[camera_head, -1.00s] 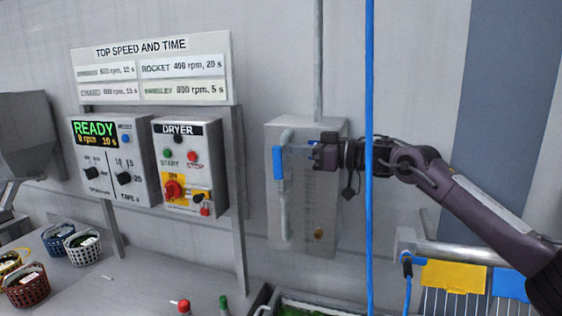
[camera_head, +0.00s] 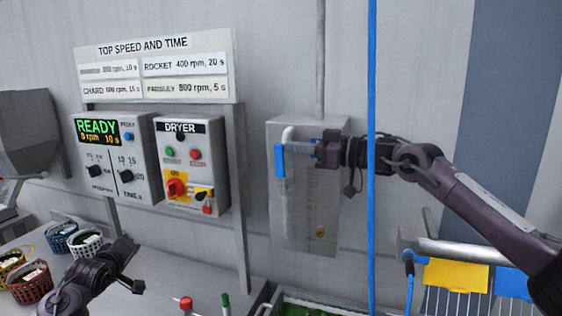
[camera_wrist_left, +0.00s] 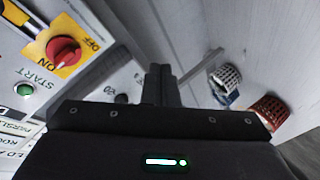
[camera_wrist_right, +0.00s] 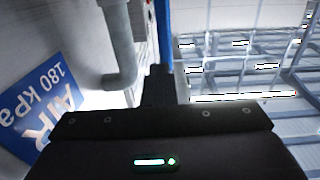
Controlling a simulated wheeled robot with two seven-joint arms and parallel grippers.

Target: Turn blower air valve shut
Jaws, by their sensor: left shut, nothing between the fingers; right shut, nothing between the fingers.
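The valve's blue handle (camera_head: 280,160) hangs upright beside a grey vertical pipe (camera_head: 289,215), in front of a grey wall box (camera_head: 320,215). My right gripper (camera_head: 307,148) is shut and empty, pointing left just right of the handle's upper part. I cannot tell whether it touches the handle. In the right wrist view its closed fingers (camera_wrist_right: 160,82) point past a grey pipe elbow (camera_wrist_right: 120,50) and towards a narrow blue strip (camera_wrist_right: 164,35). My left gripper (camera_head: 130,247) is shut and empty, low over the counter; its closed fingers (camera_wrist_left: 160,80) show in the left wrist view.
The dryer panel (camera_head: 190,170) and a READY panel (camera_head: 112,175) stand behind my left gripper. Several baskets (camera_head: 30,283) sit at the far left. A blue hose (camera_head: 371,230) hangs in front of my right wrist. A blue AIR sign (camera_wrist_right: 45,105) shows in the right wrist view.

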